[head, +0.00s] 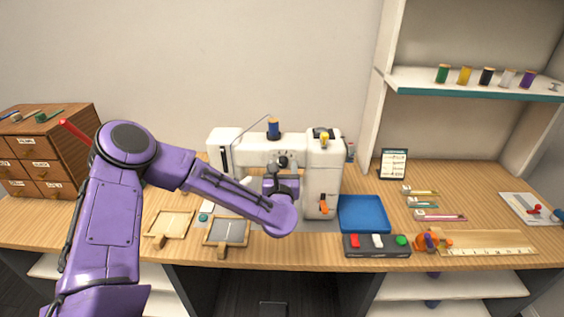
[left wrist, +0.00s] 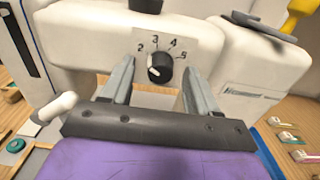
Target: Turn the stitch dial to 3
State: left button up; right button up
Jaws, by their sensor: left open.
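The stitch dial (left wrist: 160,68) is a dark round knob on the front of the white sewing machine (head: 322,175). The numbers 2, 3, 4 and 5 show in an arc above it in the left wrist view. In the head view my left gripper (head: 282,168) is at the machine's front, partly hidden by my wrist. My right gripper is not in view.
A blue tray (head: 362,214) and a control box (head: 377,246) with red, white and green buttons lie right of the machine. Two small framed boards (head: 227,231) lie at its front left. A wooden drawer cabinet (head: 42,150) stands far left, and a thread shelf (head: 480,84) at upper right.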

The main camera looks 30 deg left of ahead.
pick_arm(q)
jog(key=shift+w+a, duration=0.25)
jog(key=shift+w, duration=0.15)
jog(key=c, duration=1)
jog(key=shift+c, duration=0.2)
jog(key=shift+m, duration=0.4)
jog(key=m+b, duration=0.1)
jog(key=m, duration=0.1)
jog(key=shift+m, duration=0.4)
jog(key=shift+m+b, duration=0.45)
jog(key=shift+m, duration=1.65)
